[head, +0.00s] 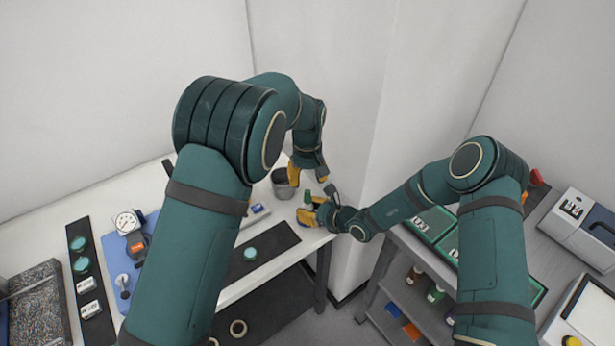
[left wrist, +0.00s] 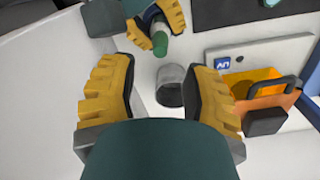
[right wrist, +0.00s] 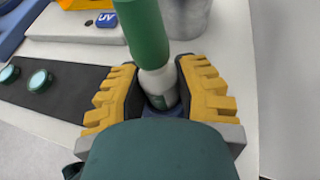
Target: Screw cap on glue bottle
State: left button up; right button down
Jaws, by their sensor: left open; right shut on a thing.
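My right gripper (right wrist: 160,95) is shut on the white glue bottle (right wrist: 160,84), near the table's right corner. A tall green cap (right wrist: 144,30) stands on top of the bottle; I cannot tell how tightly it is seated. The cap also shows in the head view (head: 308,196) and in the left wrist view (left wrist: 160,42). My left gripper (left wrist: 160,95) is open and empty. In the head view my left gripper (head: 307,174) is above the cap, apart from it. Much of the bottle is hidden by the right fingers.
A grey metal cup (left wrist: 169,88) stands on the white table close to the bottle. A pale UV device (head: 255,213) and a black mat (head: 268,246) with a round green-topped piece lie nearby. A grey cart (head: 455,288) stands at the right, with bottles on its lower shelf.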

aim_at(307, 191)
pick_arm(q)
jog(key=shift+f, duration=4)
grip_shut()
jog(key=shift+c, duration=0.4)
grip_release()
notch_tip(307, 191, up, 12)
